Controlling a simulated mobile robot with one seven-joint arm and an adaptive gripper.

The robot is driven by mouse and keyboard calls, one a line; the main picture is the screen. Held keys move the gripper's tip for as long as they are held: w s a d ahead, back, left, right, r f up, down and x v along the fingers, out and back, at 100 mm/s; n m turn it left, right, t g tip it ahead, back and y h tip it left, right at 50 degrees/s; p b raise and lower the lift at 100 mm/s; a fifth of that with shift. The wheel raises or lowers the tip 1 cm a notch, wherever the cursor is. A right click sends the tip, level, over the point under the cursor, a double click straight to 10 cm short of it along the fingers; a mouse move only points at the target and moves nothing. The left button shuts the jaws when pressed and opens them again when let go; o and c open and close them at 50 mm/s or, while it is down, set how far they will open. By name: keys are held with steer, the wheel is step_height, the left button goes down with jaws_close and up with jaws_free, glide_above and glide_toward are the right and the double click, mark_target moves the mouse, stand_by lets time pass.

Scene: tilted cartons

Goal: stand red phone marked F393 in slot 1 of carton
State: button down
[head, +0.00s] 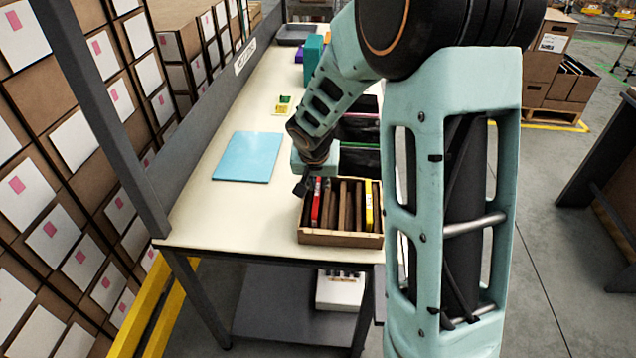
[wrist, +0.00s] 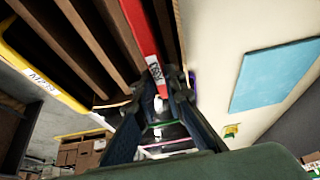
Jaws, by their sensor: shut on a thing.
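The red phone (head: 316,203) stands at the left end of the brown carton (head: 340,239), with its lower part down among the dividers. It also shows in the wrist view (wrist: 142,32), with a white label whose print is hard to read. My gripper (head: 307,186) is at the phone's top end, shut on it; its fingers also show in the wrist view (wrist: 158,98). Slot numbers are not readable, so I cannot tell which slot this is. The phone's foot is hidden inside the carton.
A yellow phone (head: 369,206) stands at the carton's right end, past several brown dividers. A blue sheet (head: 248,157) lies flat on the table (head: 215,215) to the left. Dark bins (head: 358,130) stand behind the carton. The table's front edge is close to the carton.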

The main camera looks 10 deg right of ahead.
steer(key=shift+f+b, duration=0.2)
steer(key=shift+b, duration=0.1)
stand_by(0.5)
steer(key=c, duration=1.9)
jaws_free()
steer(key=v, duration=1.2)
steer(key=shift+w+r, duration=0.1)
